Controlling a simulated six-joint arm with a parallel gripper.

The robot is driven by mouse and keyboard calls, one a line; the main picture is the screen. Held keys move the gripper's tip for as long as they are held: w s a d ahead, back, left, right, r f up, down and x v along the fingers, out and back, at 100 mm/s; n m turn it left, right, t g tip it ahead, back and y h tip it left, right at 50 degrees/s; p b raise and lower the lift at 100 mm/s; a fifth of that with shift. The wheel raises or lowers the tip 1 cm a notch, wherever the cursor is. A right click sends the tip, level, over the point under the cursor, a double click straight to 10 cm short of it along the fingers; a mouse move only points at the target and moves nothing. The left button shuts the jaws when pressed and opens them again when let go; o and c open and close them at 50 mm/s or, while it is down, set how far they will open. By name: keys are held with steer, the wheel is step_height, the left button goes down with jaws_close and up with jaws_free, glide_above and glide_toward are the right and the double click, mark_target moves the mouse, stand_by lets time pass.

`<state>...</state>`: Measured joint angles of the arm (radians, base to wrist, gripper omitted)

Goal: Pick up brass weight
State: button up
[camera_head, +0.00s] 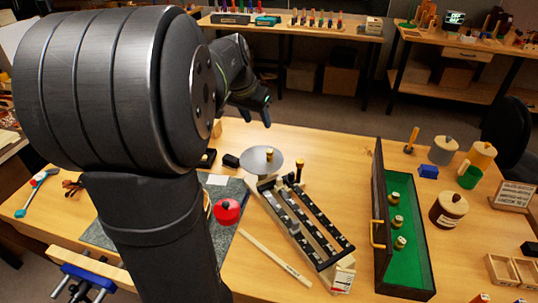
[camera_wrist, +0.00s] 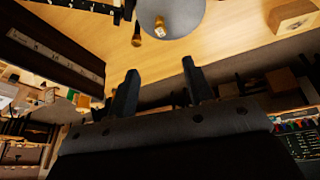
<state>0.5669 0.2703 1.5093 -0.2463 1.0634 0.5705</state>
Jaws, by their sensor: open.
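A small brass weight (camera_head: 271,155) stands on the round grey pan (camera_head: 257,161) of the balance. In the wrist view the brass weight (camera_wrist: 160,28) also shows on the pan (camera_wrist: 180,12). Several other brass weights (camera_head: 397,221) stand in the green-lined black box (camera_head: 418,235) at the right. My gripper (camera_head: 262,114) is open and empty. It is above the far side of the table, beyond the pan and apart from it. In the wrist view my two fingers (camera_wrist: 160,67) are spread, with nothing between them.
The balance beam (camera_head: 300,225) runs from the pan toward the front right, with a dark-topped brass post (camera_head: 299,170) near the pan. A red round object (camera_head: 227,211) is left of it. A wooden strip (camera_head: 275,257) lies in front. Jars (camera_head: 449,209) stand at the right.

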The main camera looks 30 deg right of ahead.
mark_target(270, 150)
steer(key=shift+m, duration=0.3)
steer(key=x, duration=1.7)
steer(key=shift+w+d+f, duration=0.1)
steer(key=shift+w+f, duration=0.05)
steer(key=shift+f, duration=0.05)
jaws_close()
steer(key=shift+r, duration=0.1)
